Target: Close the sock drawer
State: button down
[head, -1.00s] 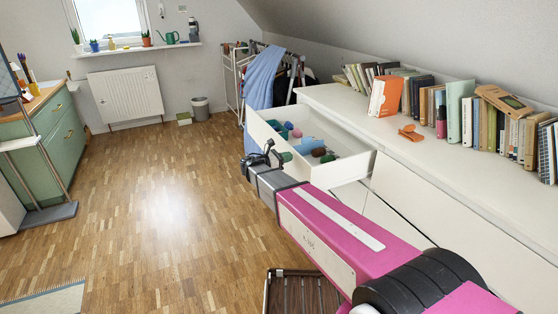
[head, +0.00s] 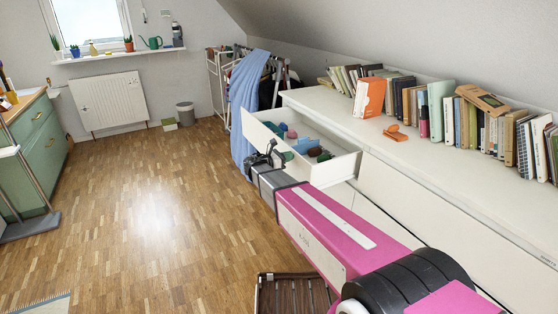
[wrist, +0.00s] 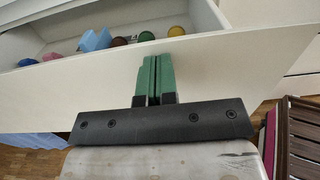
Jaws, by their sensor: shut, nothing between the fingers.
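The white sock drawer (head: 335,168) sticks out of the white dresser, partly open. Colourful rolled socks (head: 290,133) and a blue piece lie inside. In the wrist view, the drawer's front panel (wrist: 60,98) spans the picture, with socks (wrist: 95,40) behind its top edge. My gripper (head: 272,154) is at the outer face of the drawer front. In the wrist view, its green fingers (wrist: 159,62) are together and empty, tips near the panel's top edge. They look against the panel, though exact contact is hard to tell.
The dresser top (head: 340,120) carries a row of books (head: 480,122) and an orange object (head: 395,133). A clothes rack with a blue cloth (head: 245,95) stands beyond the drawer. A brown slatted item (head: 290,295) is on the floor near my arm. The wooden floor (head: 140,210) at left is clear.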

aim_at(324, 167)
jog(key=x, duration=2.8)
jog(key=shift+w+d, duration=0.1)
jog(key=shift+w, duration=0.2)
jog(key=shift+w+d, duration=0.1)
jog(key=v, duration=1.4)
jog(key=s+d+f+m+g+y, duration=0.1)
jog(key=s, duration=0.2)
jog(key=s+d+f+m+g+y, duration=0.1)
jog(key=s+f+m, duration=0.1)
jog(key=s+d+f+m+g+y, duration=0.1)
jog(key=s+m, duration=0.1)
jog(key=s, duration=0.1)
jog(key=shift+s+f, duration=0.35)
jog(key=shift+s, duration=0.05)
jog(key=s+a+f+m+g+y, duration=0.1)
jog(key=s+a+f+m+y, duration=0.1)
jog(key=s+m+y, duration=0.2)
jog(key=s+a+f+m+g+y, duration=0.2)
jog(key=s+f+m+y, duration=0.1)
jog(key=s+m, duration=0.5)
jog(key=s+a+f+m+g+y, duration=0.1)
jog(key=s+a+f+m+y, duration=0.1)
jog(key=s+m+y, duration=0.4)
jog(key=s+f, duration=0.1)
jog(key=s, duration=0.4)
jog(key=shift+s+g, duration=0.3)
jog(key=shift+g, duration=0.1)
